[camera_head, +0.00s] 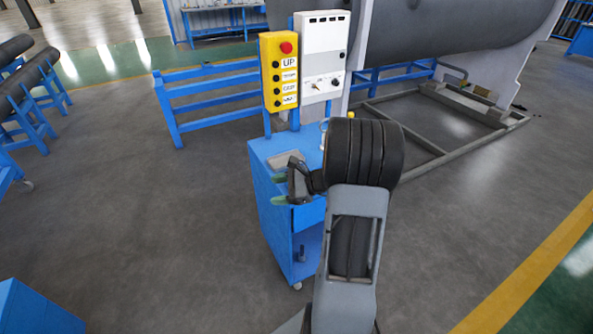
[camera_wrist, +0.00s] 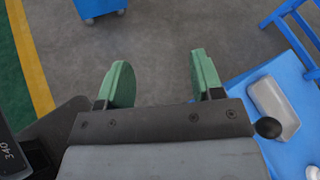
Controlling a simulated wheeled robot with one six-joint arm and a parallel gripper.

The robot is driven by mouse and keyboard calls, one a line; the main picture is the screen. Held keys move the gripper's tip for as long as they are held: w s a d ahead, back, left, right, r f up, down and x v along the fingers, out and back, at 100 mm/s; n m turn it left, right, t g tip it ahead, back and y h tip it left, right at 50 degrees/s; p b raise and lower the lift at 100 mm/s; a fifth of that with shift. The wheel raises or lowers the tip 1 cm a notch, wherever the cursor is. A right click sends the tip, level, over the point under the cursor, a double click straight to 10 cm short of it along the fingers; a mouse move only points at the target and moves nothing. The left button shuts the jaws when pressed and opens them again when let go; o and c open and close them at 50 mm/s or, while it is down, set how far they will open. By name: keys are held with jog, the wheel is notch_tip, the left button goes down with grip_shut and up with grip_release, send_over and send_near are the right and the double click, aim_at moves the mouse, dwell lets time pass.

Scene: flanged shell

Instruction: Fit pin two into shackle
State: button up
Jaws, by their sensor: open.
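My gripper (camera_head: 279,189) is open and empty beside the left edge of a blue cart (camera_head: 270,150) in the head view. Its two green fingers stand wide apart in the wrist view (camera_wrist: 162,80), with only bare floor between them. A grey tray (camera_wrist: 262,98) lies on the cart top to the right of the fingers; part of it also shows behind my gripper in the head view (camera_head: 284,158). A small pale item with a yellow part (camera_head: 323,130) stands at the cart's back, partly hidden by my arm. I cannot make out pin two or the shackle for certain.
A yellow button box (camera_head: 279,72) and a white control box (camera_head: 322,50) rise behind the cart. A large grey shell (camera_head: 430,25) rests on a support with a floor frame (camera_head: 440,150). Blue rails (camera_head: 210,95) stand at the back left.

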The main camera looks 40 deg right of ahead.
jog(key=d+f+m+t+h, duration=0.25)
jog(key=d+m+t, duration=0.2)
jog(key=d, duration=0.35)
jog(key=d+f+m+t+h, duration=0.2)
jog(key=d+m+t+h, duration=0.15)
jog(key=d+m, duration=0.35)
jog(key=shift+n, duration=0.25)
jog(key=shift+d+p+x, duration=0.25)
jog(key=shift+p+x, duration=0.45)
jog(key=shift+x, duration=1.4)
jog(key=shift+d+p+x, duration=0.25)
jog(key=shift+p+x, duration=0.5)
jog(key=shift+x, duration=1.35)
jog(key=shift+d+p+x, duration=0.2)
jog(key=shift+p+x, duration=0.5)
jog(key=shift+x, duration=1.35)
jog(key=shift+w, duration=0.15)
jog(key=c, duration=1.1)
jog(key=shift+r, duration=0.1)
